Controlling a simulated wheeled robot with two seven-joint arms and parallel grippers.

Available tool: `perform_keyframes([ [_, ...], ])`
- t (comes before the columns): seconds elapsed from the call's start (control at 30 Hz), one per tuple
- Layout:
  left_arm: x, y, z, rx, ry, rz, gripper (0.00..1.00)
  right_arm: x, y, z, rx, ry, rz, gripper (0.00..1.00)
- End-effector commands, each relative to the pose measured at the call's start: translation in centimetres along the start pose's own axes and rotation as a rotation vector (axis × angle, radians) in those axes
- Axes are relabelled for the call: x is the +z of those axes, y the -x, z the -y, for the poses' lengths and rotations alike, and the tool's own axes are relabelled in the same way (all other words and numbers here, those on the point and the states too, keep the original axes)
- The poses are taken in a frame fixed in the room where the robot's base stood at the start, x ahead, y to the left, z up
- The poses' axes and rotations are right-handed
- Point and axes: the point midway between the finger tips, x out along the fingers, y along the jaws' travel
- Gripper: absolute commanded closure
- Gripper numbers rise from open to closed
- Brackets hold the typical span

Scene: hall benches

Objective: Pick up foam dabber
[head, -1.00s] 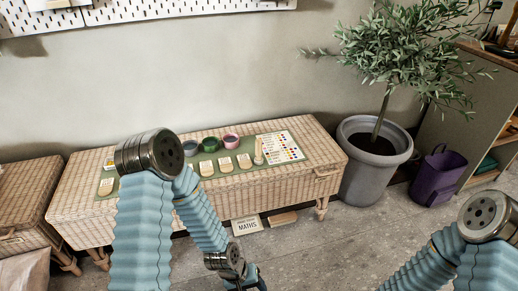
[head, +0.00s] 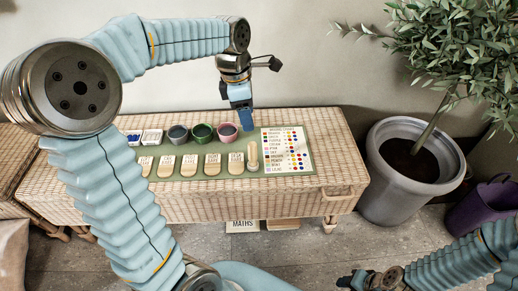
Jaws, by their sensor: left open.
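The foam dabber (head: 253,156), a light wooden peg-like piece, seems to stand upright on the green mat (head: 223,165), between the row of labelled wooden tags and the printed colour chart. My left gripper (head: 245,122) is open and points down above the back edge of the mat, behind and slightly left of the dabber, apart from it. Its fingers overlap the wall and the bench's back edge in the picture. My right gripper (head: 358,283) shows only partly at the bottom edge, well away from the mat; its jaws cannot be made out.
Dark, green and pink pots (head: 202,133) stand behind several wooden tags (head: 212,164). The colour chart (head: 287,150) lies right of the dabber. The wicker bench (head: 335,165) has bare room at its right end. A potted tree (head: 403,185) stands to the right.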

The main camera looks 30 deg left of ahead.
Motion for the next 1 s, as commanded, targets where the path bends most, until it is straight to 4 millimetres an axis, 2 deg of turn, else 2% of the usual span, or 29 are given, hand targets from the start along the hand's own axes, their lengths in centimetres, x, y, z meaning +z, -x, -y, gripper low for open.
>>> perform_keyframes([
  [0.4, -0.1, -7.6, 0.1, -0.004, -0.001, -0.003, 0.44, -0.2, -1.0, -0.7, 0.005, -0.005, -0.005, 0.57],
  [0.57, -0.2, -8.8, 0.1, -0.002, -0.001, -0.001, 0.44, -0.2, -1.1, -0.8, 0.006, -0.005, -0.006, 0.57],
  [0.83, -0.7, -12.9, 0.3, -0.004, -0.001, -0.001, 0.44, -0.3, -1.5, -1.1, 0.008, -0.007, -0.009, 0.57],
  [1.0, -0.7, -13.8, 0.3, -0.001, -0.001, 0.0, 0.44, -0.3, -1.5, -1.2, 0.008, -0.008, -0.009, 0.57],
])
